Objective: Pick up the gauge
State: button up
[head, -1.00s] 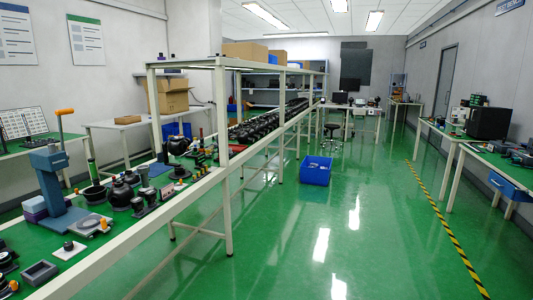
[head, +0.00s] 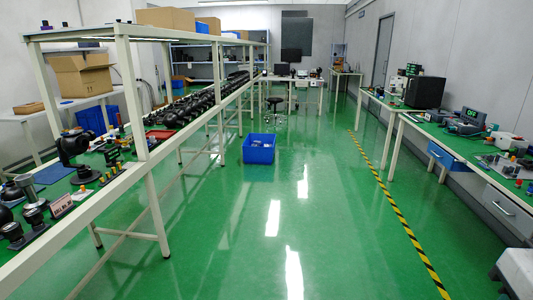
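I cannot pick out the gauge with certainty in the head view. A small dark device with a lit green display (head: 469,117) stands on the right-hand workbench (head: 425,127), but it is too small to tell whether it is a gauge. Several small dark parts also stand on the left-hand bench, too small to identify as a gauge. My gripper is not in view.
The long left bench (head: 110,203) carries dark parts under a shelf frame. A blue bin (head: 258,149) stands on the floor. A black-and-yellow stripe (head: 390,200) runs beside the right bench. A white object (head: 517,270) shows at lower right.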

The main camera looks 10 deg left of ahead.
aim_at(125, 145)
jog(key=u, duration=0.05)
jog(key=i, duration=3.85)
jog(key=u, duration=0.55)
jog(key=i, duration=1.2)
jog(key=u, duration=1.75)
jog(key=i, duration=0.95)
jog(key=u, duration=1.2)
jog(key=i, duration=0.9)
jog(key=u, duration=0.05)
